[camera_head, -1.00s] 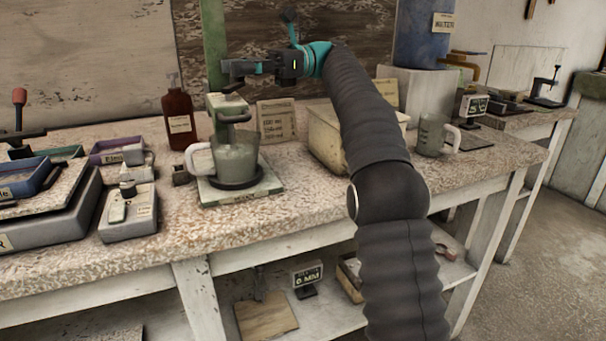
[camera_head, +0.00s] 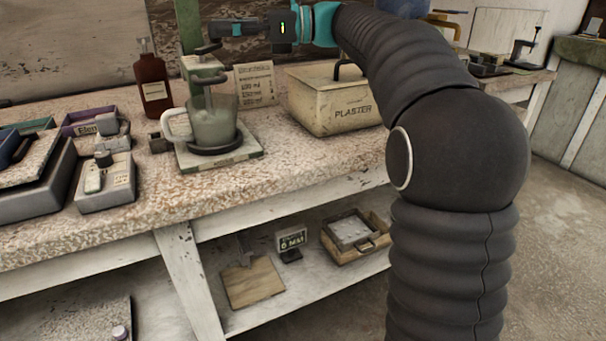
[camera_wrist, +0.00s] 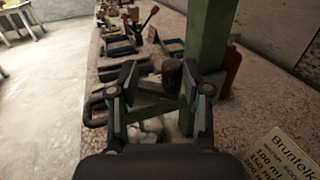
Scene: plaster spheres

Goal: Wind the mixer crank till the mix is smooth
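The mixer has a green post (camera_head: 188,25), a pale base (camera_head: 245,152) and a dark crank (camera_head: 207,48) near its top. A clear jug (camera_head: 212,125) with a white handle stands on the base and holds a greyish-green mix. Its smoothness cannot be told. My gripper (camera_head: 212,29) reaches in from the right, just above the crank. In the wrist view its fingers (camera_wrist: 162,92) are spread apart. The dark crank knob (camera_wrist: 172,73) shows between them, near the fingertips. I cannot tell whether they touch it.
A brown bottle (camera_head: 152,82) stands behind the mixer at left. A written card (camera_head: 255,84) and a plaster bin (camera_head: 335,105) stand to its right. Trays and a small grey device (camera_head: 106,182) fill the bench's left. The bench front beside the mixer is clear.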

